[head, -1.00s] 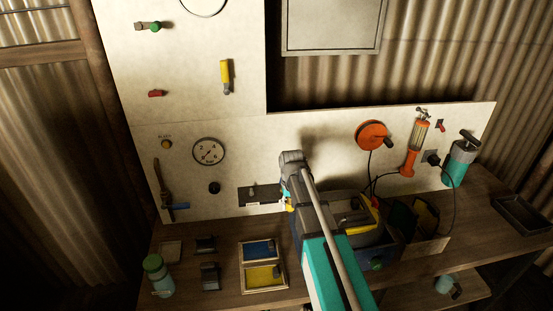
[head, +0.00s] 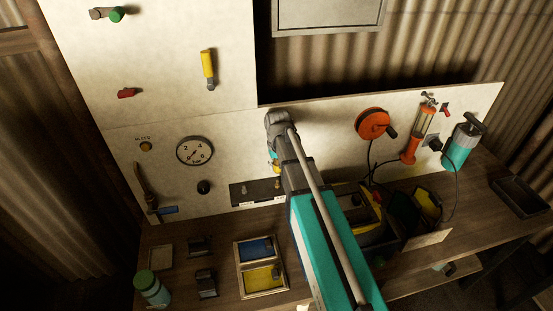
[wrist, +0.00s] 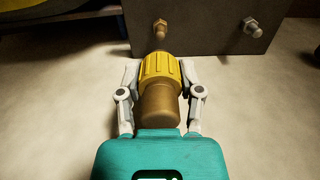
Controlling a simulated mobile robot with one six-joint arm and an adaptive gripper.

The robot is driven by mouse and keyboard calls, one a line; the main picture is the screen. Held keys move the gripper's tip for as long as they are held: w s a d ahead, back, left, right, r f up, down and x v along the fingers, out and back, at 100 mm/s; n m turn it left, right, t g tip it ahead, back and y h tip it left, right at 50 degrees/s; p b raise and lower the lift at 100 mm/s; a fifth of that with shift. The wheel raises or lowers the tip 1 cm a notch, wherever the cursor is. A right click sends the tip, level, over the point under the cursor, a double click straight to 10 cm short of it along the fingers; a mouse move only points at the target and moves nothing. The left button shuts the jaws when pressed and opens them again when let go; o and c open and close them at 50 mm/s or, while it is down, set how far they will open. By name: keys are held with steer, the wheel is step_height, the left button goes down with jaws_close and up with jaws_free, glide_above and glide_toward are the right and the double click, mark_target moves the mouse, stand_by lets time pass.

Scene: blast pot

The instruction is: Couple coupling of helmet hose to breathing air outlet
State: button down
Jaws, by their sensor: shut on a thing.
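My gripper (wrist: 160,72) is shut on a yellow ribbed coupling with a brass rear part (wrist: 160,100). In the head view, a bit of the yellow coupling (head: 276,169) shows below my wrist, just above the dark outlet plate (head: 256,193). In the wrist view, the plate (wrist: 205,36) bears a brass nipple (wrist: 160,27) and a steel nipple (wrist: 251,27). The coupling's front lines up with the brass nipple and looks close to it; I cannot tell whether they touch. The plate's labels are unreadable. No hose shows on the coupling.
A pressure gauge (head: 195,151) and black knob (head: 204,187) are left of the plate. An orange reel (head: 372,123) and orange-clear cylinder (head: 418,135) are to the right. A two-part tray (head: 237,269) and green-capped bottle (head: 151,288) stand on the bench.

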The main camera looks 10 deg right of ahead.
mark_target(278, 181)
steer(key=shift+w+a, duration=0.1)
steer(key=shift+w, duration=0.05)
stand_by(0.3)
steer(key=shift+f+b, duration=2.05)
steer(key=shift+b, duration=0.1)
steer(key=shift+f+b, duration=1.5)
steer(key=shift+f, duration=0.05)
stand_by(0.4)
steer(key=shift+c, duration=0.8)
jaws_free()
